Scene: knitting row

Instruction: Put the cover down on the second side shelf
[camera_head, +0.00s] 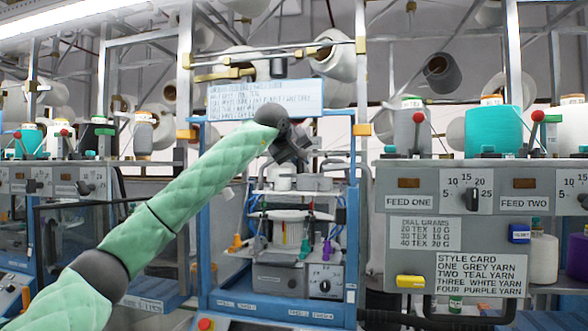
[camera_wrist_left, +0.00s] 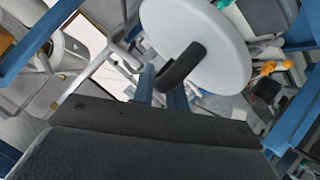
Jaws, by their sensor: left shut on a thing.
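My left gripper (camera_head: 292,150) is in front of the upper part of the blue-framed knitting machine, below the white sign. In the left wrist view its fingers (camera_wrist_left: 163,90) are shut on the dark handle of the cover (camera_wrist_left: 215,40), a white round disc. The disc is held off the surfaces around it and looks tilted in that view. In the head view the gripper hides most of that area, and I cannot clearly pick out the cover. I cannot tell which surface is the second side shelf. My right gripper is not in view.
The blue-framed machine (camera_head: 352,230) has upright posts on both sides of my left arm. A white sign (camera_head: 266,98) is just above the gripper. A grey feed panel (camera_head: 440,205) stands at right, with a teal yarn cone (camera_head: 493,128) above it. Orange pieces (camera_wrist_left: 272,68) lie beyond the disc.

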